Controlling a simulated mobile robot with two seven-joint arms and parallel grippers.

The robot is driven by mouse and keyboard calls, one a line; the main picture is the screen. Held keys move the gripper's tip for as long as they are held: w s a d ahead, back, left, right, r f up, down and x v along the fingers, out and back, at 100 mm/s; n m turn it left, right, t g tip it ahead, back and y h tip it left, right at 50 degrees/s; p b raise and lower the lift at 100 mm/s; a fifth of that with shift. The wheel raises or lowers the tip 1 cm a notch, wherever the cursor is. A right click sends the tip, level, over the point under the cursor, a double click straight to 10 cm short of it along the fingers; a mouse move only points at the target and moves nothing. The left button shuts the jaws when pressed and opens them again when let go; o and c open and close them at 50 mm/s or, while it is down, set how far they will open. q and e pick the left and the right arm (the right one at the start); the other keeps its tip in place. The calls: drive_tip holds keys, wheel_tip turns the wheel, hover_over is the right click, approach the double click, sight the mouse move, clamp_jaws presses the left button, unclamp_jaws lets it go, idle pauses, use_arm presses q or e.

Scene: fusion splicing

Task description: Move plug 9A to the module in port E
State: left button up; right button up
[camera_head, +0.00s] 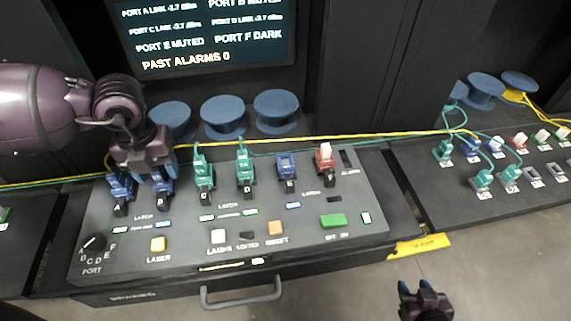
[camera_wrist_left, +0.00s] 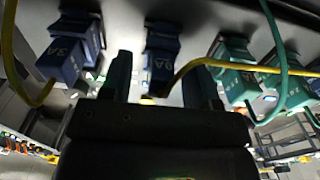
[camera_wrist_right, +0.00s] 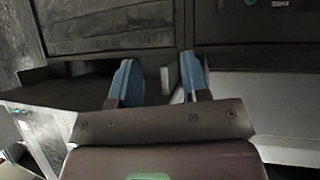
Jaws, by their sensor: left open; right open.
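Plug 9A (camera_wrist_left: 160,68) is blue with a yellow cable and sits in a blue module at port B. In the head view it is largely hidden by my left gripper (camera_head: 143,172).
Plug 3A (camera_wrist_left: 66,58) is close on the left of 9A; teal plugs (camera_head: 245,170) stand to its right. A red module with a white top (camera_head: 325,158) is right of port E. Yellow and green cables cross behind. A screen (camera_head: 205,38) reads port E muted.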

drive_tip(key=shift+w+r, duration=0.1)
drive_tip(key=shift+w+a+r, duration=0.1)
drive_tip(key=shift+w+r, duration=0.25)
drive_tip(key=shift+w, duration=0.15)
drive_tip(key=shift+s+f, duration=0.2)
